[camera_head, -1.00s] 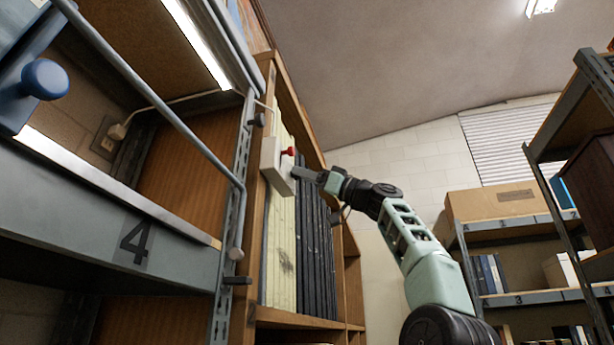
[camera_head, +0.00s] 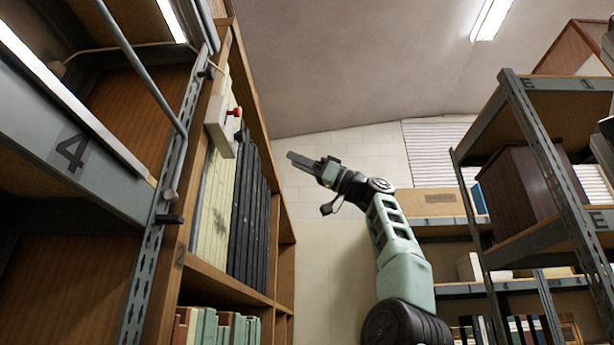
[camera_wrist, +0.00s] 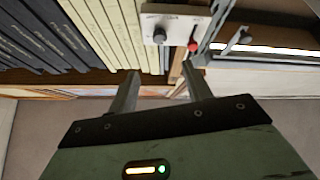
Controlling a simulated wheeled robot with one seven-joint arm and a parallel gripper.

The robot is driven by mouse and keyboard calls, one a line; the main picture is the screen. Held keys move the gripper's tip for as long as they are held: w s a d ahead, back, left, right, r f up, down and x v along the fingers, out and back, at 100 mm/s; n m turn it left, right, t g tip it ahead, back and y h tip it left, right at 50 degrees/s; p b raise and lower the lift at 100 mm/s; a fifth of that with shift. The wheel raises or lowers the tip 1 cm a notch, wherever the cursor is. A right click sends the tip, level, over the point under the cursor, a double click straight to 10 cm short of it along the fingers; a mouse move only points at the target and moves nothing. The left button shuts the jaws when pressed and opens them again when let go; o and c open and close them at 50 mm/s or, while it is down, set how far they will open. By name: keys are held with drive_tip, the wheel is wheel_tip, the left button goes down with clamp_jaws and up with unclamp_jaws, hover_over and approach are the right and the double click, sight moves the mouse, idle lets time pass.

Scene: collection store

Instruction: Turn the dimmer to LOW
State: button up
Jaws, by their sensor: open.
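The dimmer is a white box on the edge of the shelf upright. In the head view the box (camera_head: 219,126) is seen from the side, with a red knob (camera_head: 236,112) sticking out. In the wrist view the white panel (camera_wrist: 177,14) carries a dark round knob (camera_wrist: 159,36) and the red knob (camera_wrist: 193,46); any labels are too small to read. My gripper (camera_head: 291,157) is right of the box in the head view, apart from it and empty. In the wrist view its two fingers (camera_wrist: 158,76) are spread, pointing toward the panel without touching it.
Pale and black upright volumes (camera_head: 250,205) fill the shelf beside the box. A diagonal metal rail (camera_head: 140,65) and a grey shelf marked 4 (camera_head: 70,150) stand at left. Another rack (camera_head: 540,150) stands at right. Open space lies between the shelves around my arm.

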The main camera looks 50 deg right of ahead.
drive_tip(key=shift+v, duration=1.05)
